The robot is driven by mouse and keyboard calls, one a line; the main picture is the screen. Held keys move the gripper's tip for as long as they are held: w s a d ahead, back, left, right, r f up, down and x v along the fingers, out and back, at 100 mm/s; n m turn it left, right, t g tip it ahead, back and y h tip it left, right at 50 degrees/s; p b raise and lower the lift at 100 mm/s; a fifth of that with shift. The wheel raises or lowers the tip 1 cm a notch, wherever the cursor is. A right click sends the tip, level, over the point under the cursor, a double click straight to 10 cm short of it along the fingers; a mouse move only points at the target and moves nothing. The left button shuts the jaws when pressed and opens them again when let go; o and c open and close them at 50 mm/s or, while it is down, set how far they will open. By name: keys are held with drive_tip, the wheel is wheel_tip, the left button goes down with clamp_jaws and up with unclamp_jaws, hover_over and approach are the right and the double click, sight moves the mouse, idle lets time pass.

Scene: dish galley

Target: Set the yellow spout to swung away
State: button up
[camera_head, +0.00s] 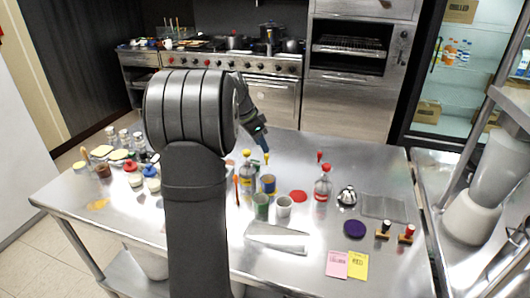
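A clear bottle (247,178) with a yellow spout (247,153) at its top stands on the steel table, just right of my arm. Which way the spout points is too small to tell. My gripper (263,146) hangs in the air beside the spout, a little to its right in the picture. The gripper is small and dark here, and I cannot tell whether its fingers are open or shut. A small yellow piece (267,158) shows just below the gripper tip; I cannot tell what it belongs to. My arm hides part of the table.
A blue cup (268,184), a green cup (261,206) and a white cup (284,207) stand close in front of the bottle. A red-topped bottle (322,188) stands to the right. Several jars crowd the table's left side. Pink (337,264) and yellow (358,266) cards lie in front.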

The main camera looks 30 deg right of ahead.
sight(267, 155)
drive_tip(key=x, duration=0.5)
drive_tip(key=shift+r, duration=0.1)
clamp_jaws()
